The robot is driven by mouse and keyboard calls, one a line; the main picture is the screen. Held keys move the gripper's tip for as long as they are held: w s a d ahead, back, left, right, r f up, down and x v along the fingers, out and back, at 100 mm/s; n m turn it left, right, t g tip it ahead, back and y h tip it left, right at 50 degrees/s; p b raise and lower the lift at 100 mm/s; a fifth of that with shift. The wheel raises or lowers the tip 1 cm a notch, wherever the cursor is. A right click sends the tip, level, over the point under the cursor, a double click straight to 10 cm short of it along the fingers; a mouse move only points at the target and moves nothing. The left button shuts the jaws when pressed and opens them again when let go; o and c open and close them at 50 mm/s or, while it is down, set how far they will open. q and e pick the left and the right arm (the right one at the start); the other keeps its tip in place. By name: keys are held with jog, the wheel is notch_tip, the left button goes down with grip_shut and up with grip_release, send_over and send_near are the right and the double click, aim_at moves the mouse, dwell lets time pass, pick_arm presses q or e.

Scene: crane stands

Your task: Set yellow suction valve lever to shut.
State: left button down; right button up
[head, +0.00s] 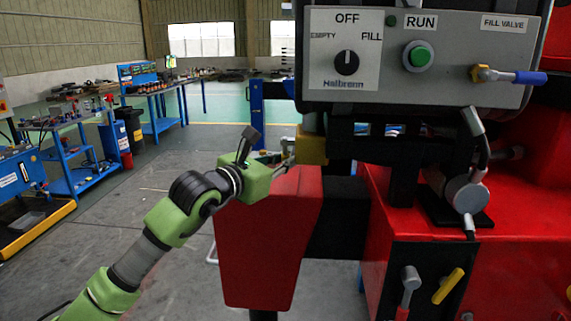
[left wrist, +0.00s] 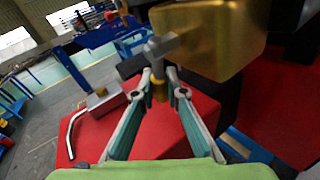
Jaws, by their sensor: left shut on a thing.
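My left gripper (head: 286,164) is beside the yellow block at the upper end of the red housing. In the left wrist view its fingers (left wrist: 160,78) are closed on a small yellow lever (left wrist: 160,90), just below a grey T-shaped fitting (left wrist: 160,46). The lever is mostly hidden between the fingertips, and it cannot be made out in the head view. Another yellow-handled lever (head: 448,286) stands tilted on a black panel at the lower right, away from the gripper. My right gripper is not in view.
The yellow block (left wrist: 212,36) is close to the fingers; it also shows in the head view (head: 311,149). The red housing (head: 268,240) lies below. A control box (head: 440,93) hangs above right. Open floor (head: 130,205) lies to the left, with blue benches beyond.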

pick_arm(q)
jog(key=c, duration=2.3)
grip_release()
jog(key=v, duration=1.2)
